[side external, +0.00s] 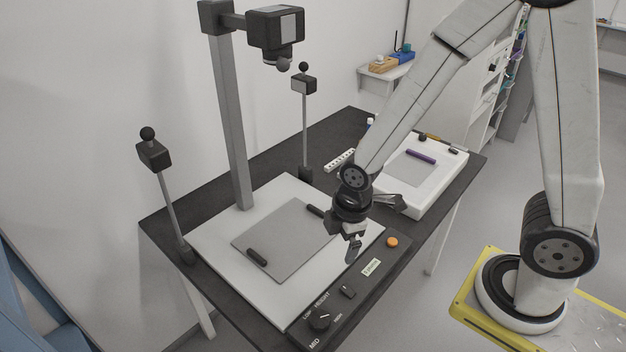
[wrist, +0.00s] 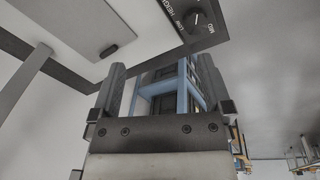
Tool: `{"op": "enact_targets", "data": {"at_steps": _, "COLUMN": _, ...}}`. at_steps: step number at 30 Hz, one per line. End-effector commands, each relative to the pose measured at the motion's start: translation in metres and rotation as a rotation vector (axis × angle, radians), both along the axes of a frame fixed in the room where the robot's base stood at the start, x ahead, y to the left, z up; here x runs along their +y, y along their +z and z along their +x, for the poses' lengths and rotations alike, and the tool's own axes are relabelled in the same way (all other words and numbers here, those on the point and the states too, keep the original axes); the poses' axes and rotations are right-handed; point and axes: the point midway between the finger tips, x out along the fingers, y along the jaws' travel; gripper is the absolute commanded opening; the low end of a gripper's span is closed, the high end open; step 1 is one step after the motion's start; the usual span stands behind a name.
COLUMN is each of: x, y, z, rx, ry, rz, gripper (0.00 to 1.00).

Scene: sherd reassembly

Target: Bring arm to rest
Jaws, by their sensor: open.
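My gripper (side external: 354,244) hangs from my arm above the front right part of the white board on the dark table, close to the control panel. Its jaws look empty. In the wrist view the two fingers of my gripper (wrist: 162,85) stand apart with nothing between them. Past them show the floor and a blue frame (wrist: 188,85). No sherd can be made out in either view.
The white board (side external: 215,235) bears a grey pad (side external: 285,240) with dark bars. A camera post (side external: 232,130) and two lamp stands (side external: 153,152) rise behind. The control panel (side external: 345,290) has a knob and an orange button. A white tray (side external: 425,195) stands at the right.

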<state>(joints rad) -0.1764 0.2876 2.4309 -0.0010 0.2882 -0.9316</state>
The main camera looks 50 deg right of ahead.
Motion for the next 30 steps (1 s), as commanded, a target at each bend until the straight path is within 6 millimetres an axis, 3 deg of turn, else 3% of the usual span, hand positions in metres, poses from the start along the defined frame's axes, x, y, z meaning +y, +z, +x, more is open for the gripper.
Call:
{"op": "enact_targets", "data": {"at_steps": 12, "x": -0.037, "y": 0.038, "z": -0.012, "rx": -0.051, "ry": -0.706, "rz": 0.108, "gripper": 1.00}}
{"op": "enact_targets", "data": {"at_steps": 18, "x": -0.049, "y": 0.050, "z": -0.018, "rx": -0.070, "ry": -0.971, "rz": 0.156, "gripper": 1.00}}
{"op": "enact_targets", "data": {"at_steps": 30, "x": -0.054, "y": 0.054, "z": -0.022, "rx": -0.075, "ry": -1.097, "rz": 0.181, "gripper": 1.00}}
